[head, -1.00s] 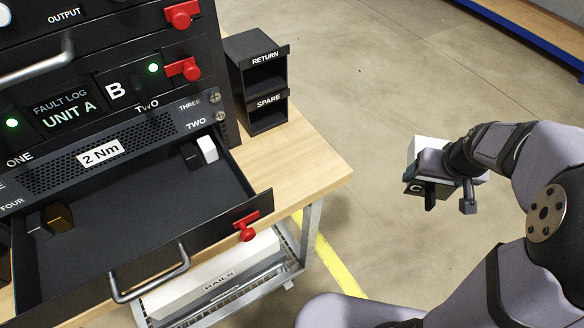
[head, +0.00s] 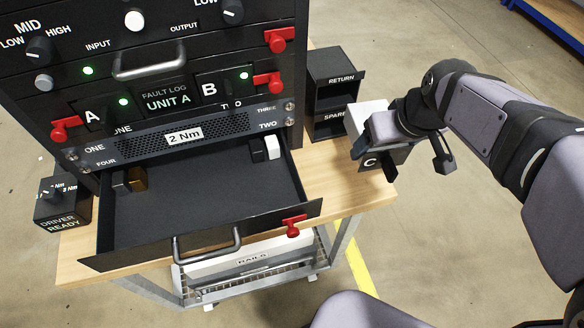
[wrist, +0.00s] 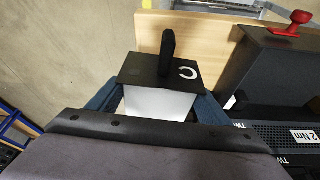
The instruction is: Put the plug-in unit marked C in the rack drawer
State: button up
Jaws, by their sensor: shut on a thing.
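The plug-in unit marked C (head: 370,162) has a dark face with a white C, a black handle and a white body. My gripper (head: 371,140) is shut on its body and holds it to the right of the rack, by the SPARE holder. In the wrist view the unit (wrist: 186,73) sits between my blue fingers (wrist: 160,105), its face and handle away from my wrist. The rack drawer (head: 205,205) is pulled open, below the 2 Nm panel. The unit is outside the drawer, to its right. Its underside is hidden.
In the drawer, a white block (head: 274,147) and a dark block lie at back right, a brown block (head: 134,179) and a grey one at left. A red latch (head: 292,226) is on the drawer front. The RETURN and SPARE holder (head: 332,95) stands right of the rack.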

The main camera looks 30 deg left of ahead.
jog(key=s+a+r+n+g+y+p, duration=0.1)
jog(key=s+a+n+p, duration=0.1)
jog(key=s+a+n, duration=0.6)
jog(key=s+a+r+n+g+p, duration=0.1)
jog(key=s+a+r+g, duration=0.15)
jog(key=s, duration=0.95)
jog(key=s+d+r+n+g+h+p, duration=0.1)
jog(key=s+n, duration=0.4)
jog(key=s, duration=0.4)
jog(key=s+d+r+n+g+p, duration=0.15)
jog(key=s+n, duration=0.35)
jog(key=s, duration=0.5)
jog(key=t+y, duration=0.2)
jog(key=t, duration=0.1)
send_over(226, 207)
jog(key=shift+n, duration=0.3)
notch_tip(226, 207, down, 11)
jog(key=shift+f, duration=0.3)
